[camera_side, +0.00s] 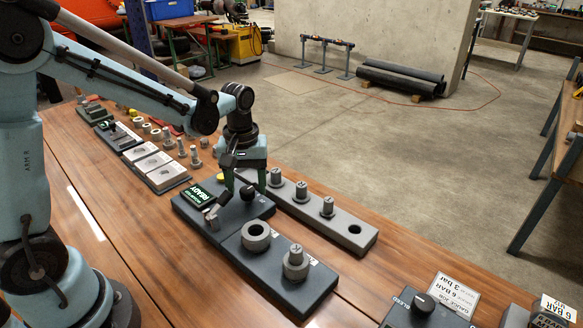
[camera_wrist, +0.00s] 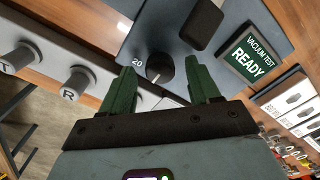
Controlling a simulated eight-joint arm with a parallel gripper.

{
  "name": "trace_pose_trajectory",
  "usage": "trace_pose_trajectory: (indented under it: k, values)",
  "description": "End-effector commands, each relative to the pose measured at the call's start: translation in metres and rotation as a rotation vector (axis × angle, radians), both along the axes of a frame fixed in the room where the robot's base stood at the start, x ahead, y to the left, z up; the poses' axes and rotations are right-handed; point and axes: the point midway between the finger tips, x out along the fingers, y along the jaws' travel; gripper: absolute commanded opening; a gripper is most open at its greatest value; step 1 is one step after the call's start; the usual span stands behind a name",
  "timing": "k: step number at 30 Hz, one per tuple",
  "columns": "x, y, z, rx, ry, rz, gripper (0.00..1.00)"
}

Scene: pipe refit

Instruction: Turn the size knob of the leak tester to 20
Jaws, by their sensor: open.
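The leak tester (camera_side: 262,208) is a dark box on the wooden bench. Its green screen (camera_wrist: 252,55) reads "VACUUM TEST READY" in the wrist view. Its size knob (camera_wrist: 160,68) is round and black, with the label "20" beside it on the left; the knob also shows in the side view (camera_side: 248,193). I cannot clearly read the knob's setting. My gripper (camera_wrist: 160,75) points down at the tester, with its green fingers open on either side of the knob. Contact cannot be told. In the side view, my gripper (camera_side: 246,184) is low over the tester.
A grey rail with several upright fittings (camera_side: 352,234) lies close behind the tester. A dark block with a ring and a fitting (camera_side: 310,283) stands in front. Another black knob (camera_side: 424,303) sits at lower right. Parts trays (camera_side: 160,172) lie to the left.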

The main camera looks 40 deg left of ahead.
Motion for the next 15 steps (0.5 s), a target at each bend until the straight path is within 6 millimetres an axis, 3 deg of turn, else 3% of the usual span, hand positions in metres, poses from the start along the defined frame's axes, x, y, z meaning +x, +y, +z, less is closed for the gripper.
trace_pose_trajectory:
  k: [13, 15]
  values:
    - [-0.0003, 0.0000, -0.0099, 0.000, 0.000, 0.000, 0.61]
    - [-0.0003, 0.0000, -0.0098, 0.000, 0.000, 0.000, 0.54]
